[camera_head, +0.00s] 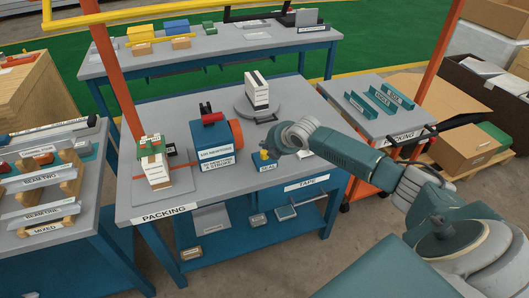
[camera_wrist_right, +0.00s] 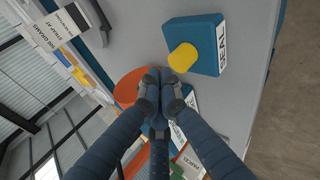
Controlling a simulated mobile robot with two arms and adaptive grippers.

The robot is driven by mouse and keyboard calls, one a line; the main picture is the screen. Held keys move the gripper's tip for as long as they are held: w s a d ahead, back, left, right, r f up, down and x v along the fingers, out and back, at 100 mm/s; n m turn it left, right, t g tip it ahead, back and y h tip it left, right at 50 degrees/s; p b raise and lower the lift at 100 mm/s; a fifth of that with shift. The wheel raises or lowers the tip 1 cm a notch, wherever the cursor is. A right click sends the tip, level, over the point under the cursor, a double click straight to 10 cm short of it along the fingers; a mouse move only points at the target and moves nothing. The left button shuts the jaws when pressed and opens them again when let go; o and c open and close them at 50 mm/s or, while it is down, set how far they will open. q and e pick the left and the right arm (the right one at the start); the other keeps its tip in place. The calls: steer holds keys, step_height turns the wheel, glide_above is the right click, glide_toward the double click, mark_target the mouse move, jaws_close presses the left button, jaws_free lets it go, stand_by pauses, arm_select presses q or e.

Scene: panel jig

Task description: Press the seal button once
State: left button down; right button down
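The seal button is a yellow round cap (camera_head: 264,154) on a small blue box (camera_head: 265,164) with a SEAL label, near the front edge of the packing table. In the right wrist view the yellow button (camera_wrist_right: 183,57) and its blue box (camera_wrist_right: 203,42) are in plain sight. My right gripper (camera_head: 271,148) is just above and beside the button in the head view. In the right wrist view its fingertips (camera_wrist_right: 160,76) are together with nothing between them, beside the button; I cannot tell whether they touch it. My left gripper is in neither view.
A blue dispenser (camera_head: 210,145) with an orange disc (camera_head: 236,133) stands left of the button. A white parcel (camera_head: 257,91) stands on a round turntable behind. A stacked white box (camera_head: 154,168) is at the left. An orange post (camera_head: 440,65) rises at the right.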

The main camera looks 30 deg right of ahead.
mark_target(265, 153)
steer(key=shift+f, duration=0.45)
steer(key=shift+f+b, duration=0.6)
steer(key=shift+f, duration=0.2)
stand_by(0.8)
stand_by(0.4)
steer(key=shift+r+p, duration=1.1)
steer(key=shift+r, duration=0.15)
steer(key=shift+r, duration=0.1)
step_height(265, 153, up, 5)
steer(key=p, duration=0.4)
steer(key=shift+p, duration=0.35)
steer(key=shift+a, duration=0.1)
